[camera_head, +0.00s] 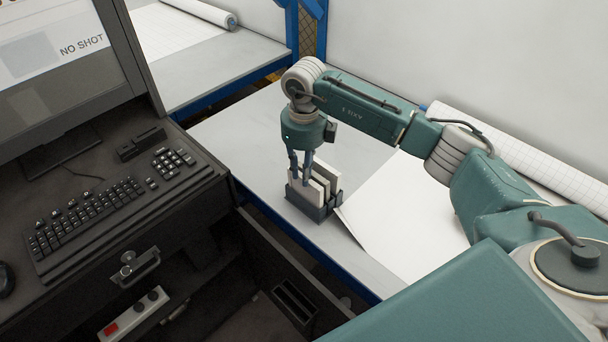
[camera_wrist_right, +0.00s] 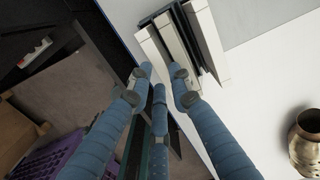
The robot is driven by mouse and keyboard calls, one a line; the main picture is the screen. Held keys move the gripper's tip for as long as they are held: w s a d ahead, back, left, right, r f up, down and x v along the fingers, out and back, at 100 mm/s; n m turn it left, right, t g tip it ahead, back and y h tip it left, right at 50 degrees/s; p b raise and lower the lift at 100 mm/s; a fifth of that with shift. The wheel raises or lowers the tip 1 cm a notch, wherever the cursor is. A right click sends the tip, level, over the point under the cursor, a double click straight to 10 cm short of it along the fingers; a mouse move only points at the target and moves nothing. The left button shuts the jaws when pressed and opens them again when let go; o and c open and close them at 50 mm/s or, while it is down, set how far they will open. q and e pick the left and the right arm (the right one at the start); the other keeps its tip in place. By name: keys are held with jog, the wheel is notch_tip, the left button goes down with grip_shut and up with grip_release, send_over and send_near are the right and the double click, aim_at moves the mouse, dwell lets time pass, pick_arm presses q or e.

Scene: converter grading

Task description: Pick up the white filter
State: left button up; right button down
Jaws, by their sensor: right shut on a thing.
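Several flat white filters (camera_head: 326,180) stand upright side by side in a small dark rack (camera_head: 318,212) on the grey table. My right gripper (camera_head: 300,174) points down from above and is shut on the white filter at the rack's near left end. In the right wrist view the blue fingers (camera_wrist_right: 163,76) close at the edge of this white filter (camera_wrist_right: 154,50); the other white filters (camera_wrist_right: 206,42) stand beside it. The held filter still appears within the rack; its lower part is hidden. My left gripper is not in view.
A white sheet (camera_head: 405,215) unrolled from a roll (camera_head: 530,160) covers the table right of the rack. A dark desk with a keyboard (camera_head: 90,225) and monitor (camera_head: 65,65) stands left. The right wrist view shows a brass-coloured pot (camera_wrist_right: 306,140) and a purple crate (camera_wrist_right: 72,158).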

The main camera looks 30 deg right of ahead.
jog(key=r, duration=0.1)
jog(key=r+b, duration=0.1)
jog(key=r, duration=0.1)
jog(key=shift+w+d+r, duration=0.1)
jog(key=shift+w+r, duration=0.1)
jog(key=shift+r, duration=0.1)
notch_tip(320, 180, up, 13)
jog(key=b, duration=0.1)
jog(key=shift+s+r+b, duration=0.2)
jog(key=shift+s+b, duration=0.05)
jog(key=shift+b, duration=0.05)
jog(key=shift+d, duration=0.1)
